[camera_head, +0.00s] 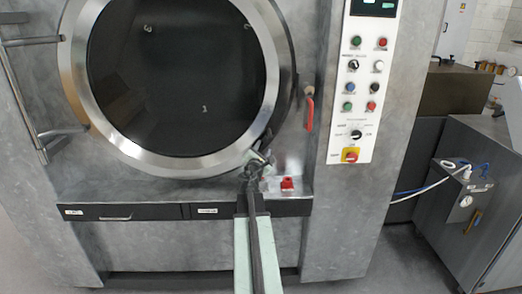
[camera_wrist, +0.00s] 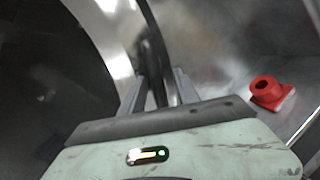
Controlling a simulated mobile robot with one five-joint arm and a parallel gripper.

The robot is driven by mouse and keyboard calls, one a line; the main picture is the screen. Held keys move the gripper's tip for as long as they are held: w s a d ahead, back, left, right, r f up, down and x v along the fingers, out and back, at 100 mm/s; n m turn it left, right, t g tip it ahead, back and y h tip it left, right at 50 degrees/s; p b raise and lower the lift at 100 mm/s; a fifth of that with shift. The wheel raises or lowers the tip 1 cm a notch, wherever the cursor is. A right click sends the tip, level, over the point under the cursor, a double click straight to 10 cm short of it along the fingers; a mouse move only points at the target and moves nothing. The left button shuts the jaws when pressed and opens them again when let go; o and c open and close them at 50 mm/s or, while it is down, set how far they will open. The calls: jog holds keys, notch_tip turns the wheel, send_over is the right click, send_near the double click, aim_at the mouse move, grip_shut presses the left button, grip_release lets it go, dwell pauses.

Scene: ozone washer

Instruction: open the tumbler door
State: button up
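The tumbler door (camera_head: 175,75) is a round dark window in a wide silver ring, on the front of a grey metal machine. It looks shut or nearly so; I cannot tell if it is slightly ajar. My gripper (camera_head: 258,163) is at the ring's lower right edge. In the wrist view, the silver ring (camera_wrist: 108,40) and dark window (camera_wrist: 45,85) are to the left of my gripper (camera_wrist: 158,92). Its two fingers stand apart, with a dark upright bar (camera_wrist: 153,60), perhaps the door handle, between them. Contact with the bar is not clear.
A red fitting (camera_head: 287,183) sits on the ledge right of my gripper, also in the wrist view (camera_wrist: 267,92). A red lever (camera_head: 309,110) is on the machine front. A control panel (camera_head: 362,90) stands right of the door. Drawers (camera_head: 120,213) run below.

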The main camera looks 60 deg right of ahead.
jog(key=shift+w+d, duration=0.15)
jog(key=shift+w, duration=0.05)
grip_shut()
jog(key=shift+s, duration=0.1)
dwell(1.1)
